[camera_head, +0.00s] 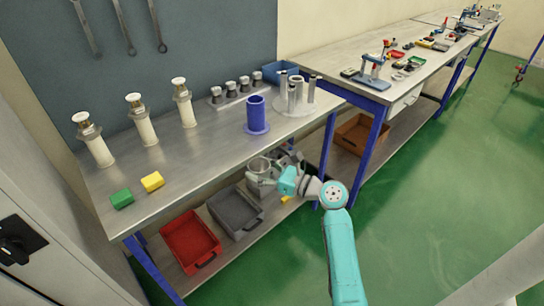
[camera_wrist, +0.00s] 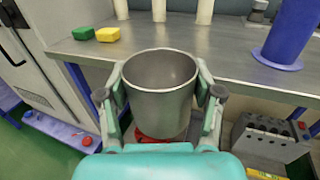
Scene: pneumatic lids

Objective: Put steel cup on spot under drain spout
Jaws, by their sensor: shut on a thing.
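The steel cup (camera_wrist: 160,104) is upright and empty between the two fingers of my gripper (camera_wrist: 162,92) in the wrist view. The fingers press on its left and right sides. In the head view the cup (camera_head: 260,167) and my gripper (camera_head: 274,178) are at the front edge of the steel bench (camera_head: 205,185), apart from the bench top as far as I can tell. I cannot make out a drain spout or a marked spot in either view.
White cylinders with metal tops (camera_head: 140,119) stand along the bench. A green block (camera_head: 122,198), a yellow block (camera_head: 152,181) and a blue cylinder on a flange (camera_head: 257,115) are on it too. Red (camera_head: 190,242) and grey (camera_head: 235,212) bins sit below. The bench's front middle is clear.

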